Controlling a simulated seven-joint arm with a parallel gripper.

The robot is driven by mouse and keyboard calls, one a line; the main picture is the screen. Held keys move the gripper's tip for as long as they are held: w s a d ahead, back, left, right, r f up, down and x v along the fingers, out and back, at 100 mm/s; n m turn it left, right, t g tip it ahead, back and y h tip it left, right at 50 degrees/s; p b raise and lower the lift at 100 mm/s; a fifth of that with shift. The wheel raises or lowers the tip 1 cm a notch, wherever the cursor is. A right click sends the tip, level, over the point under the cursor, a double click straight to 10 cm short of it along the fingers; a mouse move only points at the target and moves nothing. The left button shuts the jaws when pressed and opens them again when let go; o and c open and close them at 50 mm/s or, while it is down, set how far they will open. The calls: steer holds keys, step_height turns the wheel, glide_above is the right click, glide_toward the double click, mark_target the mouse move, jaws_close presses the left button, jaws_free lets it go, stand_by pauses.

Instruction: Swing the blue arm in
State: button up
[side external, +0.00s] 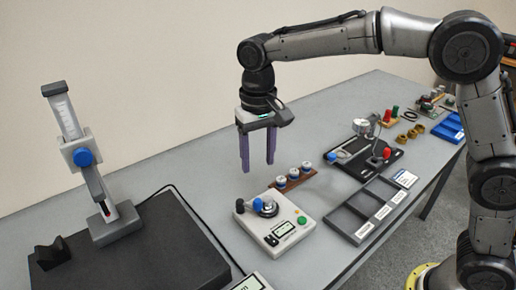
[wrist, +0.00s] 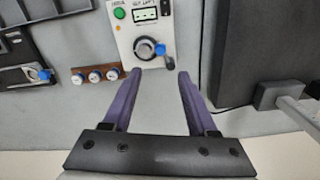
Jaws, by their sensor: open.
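A blue knob (side external: 331,156) sits at the left end of an arm on a black fixture plate (side external: 366,172); a red knob (side external: 386,153) stands on its right side. The blue knob also shows at the left of the wrist view (wrist: 44,74). A pale instrument box (side external: 283,232) nearer the camera carries a dial with a blue knob (side external: 258,204) and a dark side knob; which arm is the blue one is unclear. My gripper (side external: 258,166) is open and empty above the table, near this box. In the wrist view its fingertips (wrist: 162,75) are just below the dial.
A brown strip with three white-and-blue pieces (side external: 293,176) lies between box and fixture. A grey compartment tray (side external: 348,222) is in front. A black slab with a tall stand (side external: 85,160) is at left. Small parts and a blue bin (side external: 447,128) are farther right.

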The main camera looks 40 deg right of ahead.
step_height(320, 180, up, 2)
steer(key=shift+r, duration=0.1)
steer(key=shift+d, duration=0.1)
steer(key=s+d+r+m+t, duration=0.1)
steer(key=s+d+r+t, duration=0.2)
steer(key=s+d+r, duration=0.85)
steer(key=s+d+f+n+t, duration=0.2)
steer(key=s+d+f+n, duration=0.1)
steer(key=s+f, duration=0.8)
steer(key=s+d, duration=0.1)
steer(key=s, duration=0.2)
steer(key=shift+s+f+t, duration=0.2)
steer(key=shift+s+t, duration=0.1)
steer(key=shift+s, duration=0.05)
